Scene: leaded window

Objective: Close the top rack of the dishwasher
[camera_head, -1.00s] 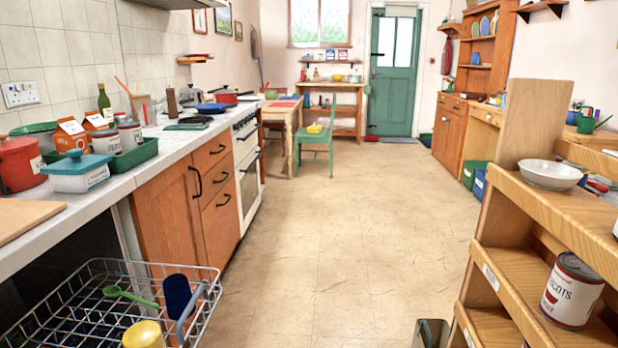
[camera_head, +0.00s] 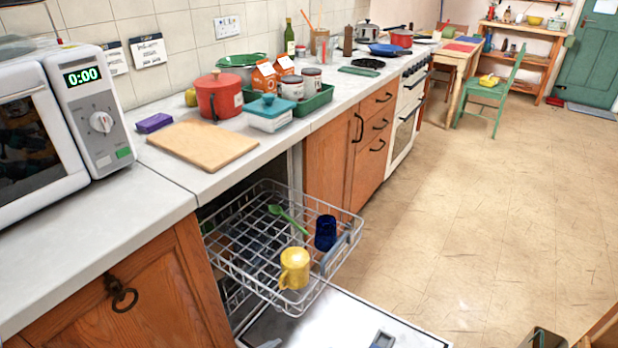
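The dishwasher's top rack (camera_head: 235,262), a grey wire basket, is pulled out from under the counter, over the lowered dishwasher door (camera_head: 340,318). A grey handle (camera_head: 343,252) is on its front right side. A yellow mug (camera_head: 294,268), a dark blue mug (camera_head: 325,232) and a green spoon (camera_head: 287,219) are in the rack. Part of a lower rack (camera_head: 232,296) shows beneath it, inside the dishwasher. The rack's inner end is partly hidden under the counter. I see neither of my grippers, and nothing touches the rack.
A microwave (camera_head: 105,110) stands on the counter (camera_head: 90,245) at left. A cutting board (camera_head: 203,145) and red pot (camera_head: 219,96) sit above the dishwasher. A wooden cabinet (camera_head: 335,160) adjoins it. The floor (camera_head: 480,220) at right is open. A dark-edged object (camera_head: 540,338) is cut off at bottom right.

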